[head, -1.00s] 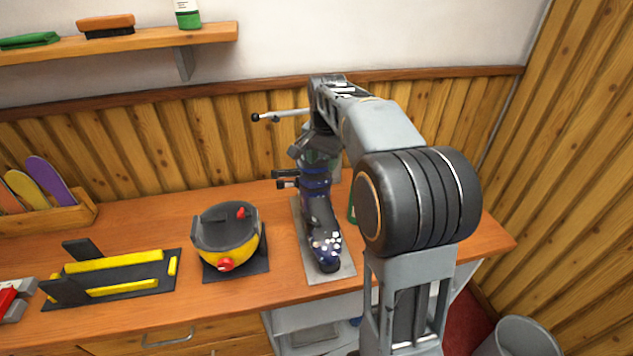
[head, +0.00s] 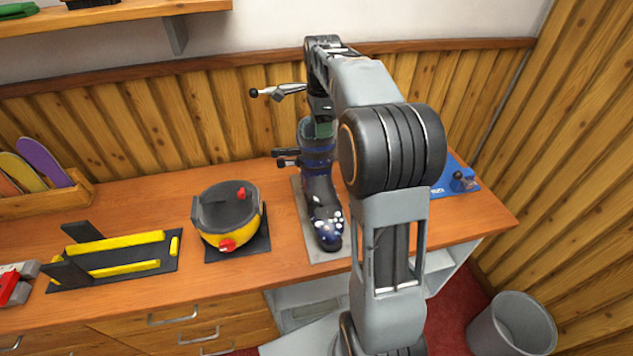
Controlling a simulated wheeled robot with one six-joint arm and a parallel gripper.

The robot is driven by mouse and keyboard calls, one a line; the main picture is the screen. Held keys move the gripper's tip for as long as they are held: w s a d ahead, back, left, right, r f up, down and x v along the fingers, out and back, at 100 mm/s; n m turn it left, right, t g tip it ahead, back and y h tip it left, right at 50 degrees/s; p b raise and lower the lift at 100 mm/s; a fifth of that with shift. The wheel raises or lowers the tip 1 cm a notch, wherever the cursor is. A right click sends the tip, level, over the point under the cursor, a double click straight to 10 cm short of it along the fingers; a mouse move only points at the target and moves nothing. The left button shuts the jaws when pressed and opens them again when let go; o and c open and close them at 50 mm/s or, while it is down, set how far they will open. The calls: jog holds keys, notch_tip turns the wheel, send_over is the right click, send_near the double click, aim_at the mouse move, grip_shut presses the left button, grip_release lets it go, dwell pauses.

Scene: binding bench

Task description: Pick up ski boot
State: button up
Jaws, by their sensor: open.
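The ski boot (head: 322,195) is dark blue and black with white spots on its toe. It stands upright on a grey mat (head: 347,246) on the bench, toe toward the front. Dark buckle-like pieces stick out to the left of its shaft. My gripper (head: 318,128) points down at the top of the boot's shaft, and its jaws are open. The fingertips are hard to make out against the boot, and I cannot tell whether they touch it. My arm covers the area just right of the boot.
A black and yellow round pot (head: 228,216) with a red knob stands left of the boot. A black and yellow holder (head: 112,262) lies further left. A blue item (head: 455,182) lies at the right end of the bench. A grey bin (head: 511,325) stands on the floor at right.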

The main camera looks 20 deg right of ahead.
jog(key=p, duration=0.1)
send_over(320, 163)
jog(key=shift+w+f, duration=0.1)
jog(key=shift+f, duration=3.05)
grip_shut()
